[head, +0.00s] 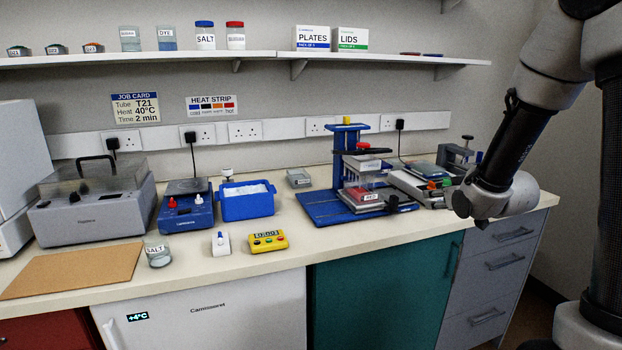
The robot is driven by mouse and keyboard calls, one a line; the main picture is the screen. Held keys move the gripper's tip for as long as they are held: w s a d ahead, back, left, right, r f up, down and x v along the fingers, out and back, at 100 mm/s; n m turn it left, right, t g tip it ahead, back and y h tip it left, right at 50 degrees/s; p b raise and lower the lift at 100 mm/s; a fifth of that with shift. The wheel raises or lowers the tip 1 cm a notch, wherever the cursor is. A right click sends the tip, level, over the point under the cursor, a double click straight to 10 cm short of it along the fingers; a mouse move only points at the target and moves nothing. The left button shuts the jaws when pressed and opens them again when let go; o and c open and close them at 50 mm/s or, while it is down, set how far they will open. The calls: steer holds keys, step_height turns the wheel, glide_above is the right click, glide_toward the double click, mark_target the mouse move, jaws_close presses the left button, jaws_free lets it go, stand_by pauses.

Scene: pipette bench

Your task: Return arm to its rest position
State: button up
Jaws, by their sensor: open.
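My arm (515,140) comes down from the upper right of the head view. Its grey joint (512,197) hangs in front of the right end of the bench. I cannot make out any gripper fingers; they are hidden or outside the picture. Nothing held by the arm shows. The light bench top (300,240) runs below and to the left of the arm.
Near the arm stand a blue pipette stand (318,210) and a grey device (412,186). A shelf (270,58) runs above.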

steer(key=s+r+m+g, duration=0.1)
steer(key=s+r+g, duration=0.1)
steer(key=s, duration=0.9)
steer(key=s+r+m+g+h, duration=0.1)
steer(key=s+r+g, duration=0.2)
steer(key=s, duration=0.7)
steer(key=s+d+r+m+g, duration=0.1)
steer(key=s+r+g, duration=0.2)
steer(key=s, duration=0.8)
steer(key=shift+s+g+h, duration=0.3)
steer(key=shift+s, duration=0.05)
